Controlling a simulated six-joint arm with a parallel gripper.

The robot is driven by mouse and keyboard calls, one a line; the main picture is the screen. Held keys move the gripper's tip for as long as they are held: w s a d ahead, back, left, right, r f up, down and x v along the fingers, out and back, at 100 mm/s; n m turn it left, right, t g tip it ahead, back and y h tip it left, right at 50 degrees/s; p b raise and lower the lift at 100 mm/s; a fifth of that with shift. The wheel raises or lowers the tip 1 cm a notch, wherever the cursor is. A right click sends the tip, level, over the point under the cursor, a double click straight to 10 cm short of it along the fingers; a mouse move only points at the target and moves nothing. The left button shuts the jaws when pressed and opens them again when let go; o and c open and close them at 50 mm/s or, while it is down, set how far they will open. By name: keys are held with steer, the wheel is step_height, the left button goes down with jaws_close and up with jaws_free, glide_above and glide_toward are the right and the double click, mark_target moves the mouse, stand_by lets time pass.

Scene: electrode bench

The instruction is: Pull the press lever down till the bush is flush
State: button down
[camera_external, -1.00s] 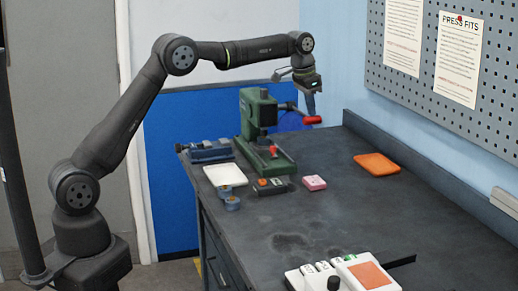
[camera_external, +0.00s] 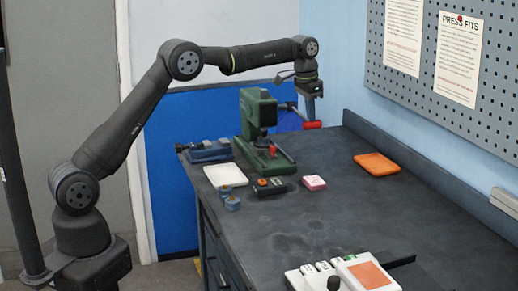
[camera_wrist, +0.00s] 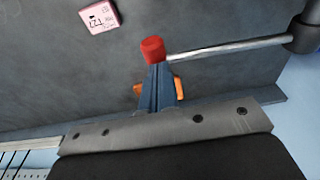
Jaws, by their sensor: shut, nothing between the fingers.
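The green arbor press (camera_external: 258,118) stands at the back of the bench. Its lever has a red grip (camera_external: 312,126) at the end, to the right of the press and angled slightly downward. My gripper (camera_external: 311,112) is shut and empty, pointing down at the red grip from above. In the wrist view the closed fingertips (camera_wrist: 157,68) meet the red grip (camera_wrist: 152,47) or sit just behind it; contact is hard to tell. The metal lever rod (camera_wrist: 225,48) runs right to its hub. A small red part (camera_external: 272,150) shows at the press base. I cannot make out the bush or its seating.
A pink box (camera_external: 314,183), a dark block with an orange top (camera_external: 268,186), a white tray (camera_external: 226,176), blue cylinders (camera_external: 232,203) and a blue vise (camera_external: 207,152) surround the press. An orange tray (camera_external: 377,164) lies right. The wall and pegboard (camera_external: 440,80) bound the right side.

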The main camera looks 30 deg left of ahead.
steer(key=shift+w+a+f+g+y, duration=0.1)
steer(key=shift+f+g+y, duration=0.2)
steer(key=shift+f, duration=0.5)
steer(key=shift+a+f+g+y, duration=0.1)
steer(key=shift+f+g+y, duration=0.2)
steer(key=shift+f, duration=0.5)
steer(key=shift+w+a+f, duration=0.15)
steer(key=shift+f, duration=0.6)
steer(key=shift+w+a+f, duration=0.1)
steer(key=shift+w+f, duration=0.05)
steer(key=shift+f, duration=0.7)
steer(key=shift+w+a+f, duration=0.2)
steer(key=shift+f, duration=0.45)
steer(key=shift+w+a+f, duration=0.2)
steer(key=shift+f, duration=0.4)
